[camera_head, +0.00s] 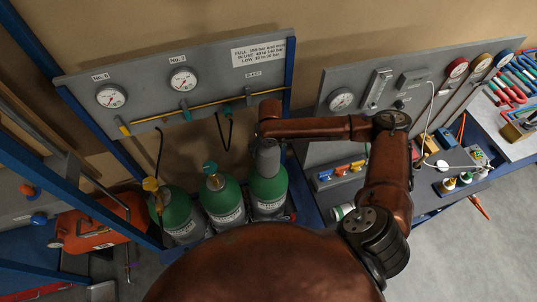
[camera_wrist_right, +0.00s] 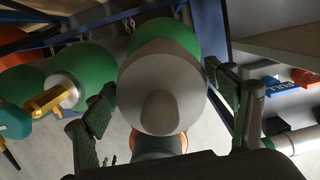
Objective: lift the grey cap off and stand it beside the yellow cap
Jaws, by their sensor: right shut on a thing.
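The grey cap (camera_head: 267,159) is at the top of the rightmost of three green cylinders (camera_head: 268,190); I cannot tell whether it is seated or slightly clear. In the right wrist view the grey cap (camera_wrist_right: 160,85) fills the middle, with green behind it. My right gripper (camera_wrist_right: 168,100) has one finger on each side of the cap and is shut on it. In the head view my arm hides most of this gripper. I cannot pick out the yellow cap for certain; small pale and yellow items (camera_head: 449,184) stand on the right bench. My left gripper is out of view.
The middle cylinder (camera_head: 224,203) has a teal knob and the left one (camera_head: 181,218) a yellow valve. A gauge panel (camera_head: 225,70) stands behind them. The right bench holds coloured blocks and tools. An orange tank (camera_head: 100,228) lies at left.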

